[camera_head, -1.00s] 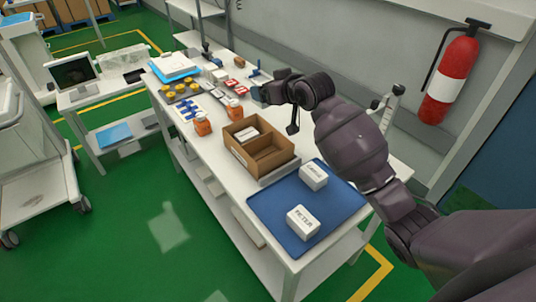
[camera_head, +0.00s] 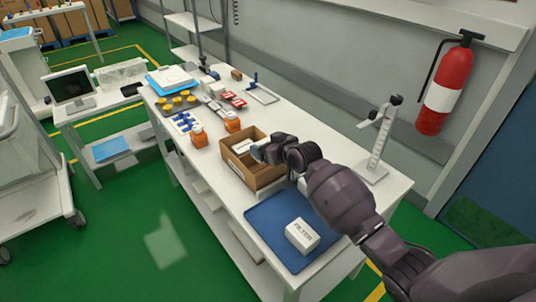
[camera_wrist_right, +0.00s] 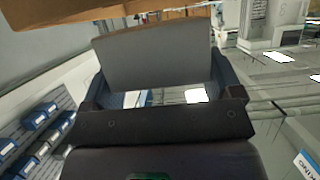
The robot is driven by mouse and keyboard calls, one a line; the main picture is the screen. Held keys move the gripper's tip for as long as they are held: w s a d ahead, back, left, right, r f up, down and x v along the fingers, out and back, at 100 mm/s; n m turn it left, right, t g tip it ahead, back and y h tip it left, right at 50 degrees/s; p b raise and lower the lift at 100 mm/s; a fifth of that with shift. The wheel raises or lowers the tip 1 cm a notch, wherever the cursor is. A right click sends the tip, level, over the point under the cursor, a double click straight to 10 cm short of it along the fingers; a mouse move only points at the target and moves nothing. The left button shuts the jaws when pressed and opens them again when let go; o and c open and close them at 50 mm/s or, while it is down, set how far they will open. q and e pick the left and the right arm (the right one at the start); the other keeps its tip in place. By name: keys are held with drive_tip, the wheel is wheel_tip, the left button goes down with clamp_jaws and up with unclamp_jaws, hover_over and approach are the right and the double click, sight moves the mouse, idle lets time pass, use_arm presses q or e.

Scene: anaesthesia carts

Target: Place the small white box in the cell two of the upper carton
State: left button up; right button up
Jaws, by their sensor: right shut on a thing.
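My right gripper (camera_head: 264,153) is over the brown carton (camera_head: 247,174) on the table, above its far right part. In the right wrist view the right gripper (camera_wrist_right: 165,92) is shut on a flat-faced box (camera_wrist_right: 155,55), the small white box, grey in shadow. In the head view I cannot make the held box out. The brown carton wall (camera_wrist_right: 45,14) crosses the top of the wrist view. A white box (camera_head: 242,146) sits in the carton's far cell. The gripper hides part of the carton's inside. My left gripper is not in view.
A white box marked FILTER (camera_head: 302,236) lies on the blue mat (camera_head: 275,222). Orange jars (camera_head: 199,135) stand left of the carton. A stand (camera_head: 378,140) rises at the right.

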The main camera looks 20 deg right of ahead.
wheel_tip(320, 180, down, 3)
drive_tip(key=shift+f, duration=0.2)
drive_tip(key=shift+f+b, duration=0.5)
drive_tip(key=shift+f, duration=0.05)
